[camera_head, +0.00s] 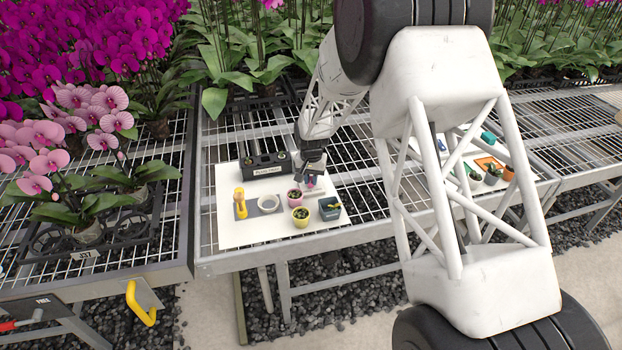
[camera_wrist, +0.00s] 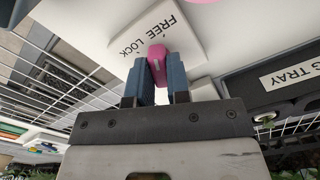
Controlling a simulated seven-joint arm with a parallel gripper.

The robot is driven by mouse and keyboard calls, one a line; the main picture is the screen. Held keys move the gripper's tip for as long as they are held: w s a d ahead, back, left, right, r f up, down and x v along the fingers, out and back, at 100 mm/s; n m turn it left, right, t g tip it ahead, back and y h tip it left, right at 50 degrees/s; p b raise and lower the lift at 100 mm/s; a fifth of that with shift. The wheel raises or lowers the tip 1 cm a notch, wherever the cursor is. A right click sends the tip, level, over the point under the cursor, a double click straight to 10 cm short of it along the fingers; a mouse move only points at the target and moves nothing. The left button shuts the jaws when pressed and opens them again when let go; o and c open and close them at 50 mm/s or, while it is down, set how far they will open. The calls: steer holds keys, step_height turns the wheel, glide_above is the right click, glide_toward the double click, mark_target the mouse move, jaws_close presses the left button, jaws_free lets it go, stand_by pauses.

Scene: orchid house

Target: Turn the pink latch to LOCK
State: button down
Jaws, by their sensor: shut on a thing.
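The pink latch (camera_wrist: 157,51) stands on a white plate (camera_wrist: 108,22) marked FREE and LOCK in the wrist view. My gripper (camera_wrist: 158,68) is shut on the latch, with a blue-grey finger on each side of it. The end of the latch shows near the two words; I cannot tell exactly which mark it points to. In the head view my gripper (camera_head: 312,172) reaches down to the white board, and a small bit of pink (camera_head: 309,182) shows under its tips. The fingers hide most of the latch there.
A black labelled tray (camera_head: 265,165) stands behind. My arm hides much of the right side.

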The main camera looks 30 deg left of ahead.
mark_target(311, 179)
steer(key=n, duration=1.4)
steer(key=shift+r, duration=0.1)
stand_by(0.4)
steer(key=c, duration=1.1)
jaws_free()
steer(key=shift+r, duration=3.85)
